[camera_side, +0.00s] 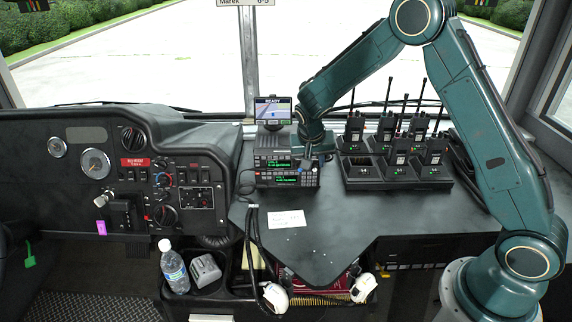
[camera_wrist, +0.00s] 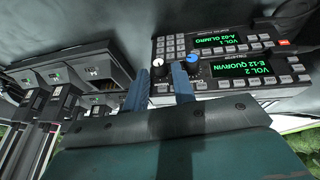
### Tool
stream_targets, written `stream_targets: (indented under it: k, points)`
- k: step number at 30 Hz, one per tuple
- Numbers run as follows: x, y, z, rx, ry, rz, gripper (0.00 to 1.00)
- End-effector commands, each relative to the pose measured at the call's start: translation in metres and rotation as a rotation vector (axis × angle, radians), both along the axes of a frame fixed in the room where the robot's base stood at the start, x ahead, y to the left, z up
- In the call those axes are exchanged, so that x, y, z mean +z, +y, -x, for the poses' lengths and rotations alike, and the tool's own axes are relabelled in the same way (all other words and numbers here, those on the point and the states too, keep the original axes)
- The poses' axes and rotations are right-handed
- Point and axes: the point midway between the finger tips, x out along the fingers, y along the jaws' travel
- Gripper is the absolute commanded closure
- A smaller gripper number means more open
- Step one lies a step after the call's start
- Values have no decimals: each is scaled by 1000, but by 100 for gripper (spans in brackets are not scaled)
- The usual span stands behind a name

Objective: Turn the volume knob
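Two stacked black radios stand on the dash below a small screen in the side view. The upper radio (camera_side: 272,162) and lower radio (camera_side: 285,180) have green displays. In the wrist view they appear upside down, one display reading VOL 2 (camera_wrist: 245,70) and the other VOL 1 (camera_wrist: 222,42). A white knob (camera_wrist: 158,64) and a blue knob (camera_wrist: 192,58) show at the panel's left end. My gripper (camera_wrist: 160,77) has its two blue fingers apart, with the white knob appearing between or just beyond the tips. Contact cannot be told. In the side view my gripper (camera_side: 316,158) is at the radios' right end.
A charger rack (camera_side: 398,180) with several handheld radios stands right of my gripper. A screen reading READY (camera_side: 272,111) stands above the radios. A paper note (camera_side: 286,219) lies on the dark counter, whose front is mostly clear. Cables hang at the left.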

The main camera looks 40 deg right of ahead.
Motion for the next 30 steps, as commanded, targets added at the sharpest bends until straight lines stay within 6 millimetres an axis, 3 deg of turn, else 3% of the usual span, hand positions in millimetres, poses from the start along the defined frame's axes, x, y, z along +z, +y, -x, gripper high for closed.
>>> stream_targets:
  k: [6, 15, 19, 30]
  points:
    - [-11, -5, -2, -1, 0, 0, 74]
    - [-12, -5, -2, -1, 0, 0, 74]
    - [-12, -5, -2, -1, 0, 0, 100]
    - [-11, -6, -2, -2, -23, -21, 100]
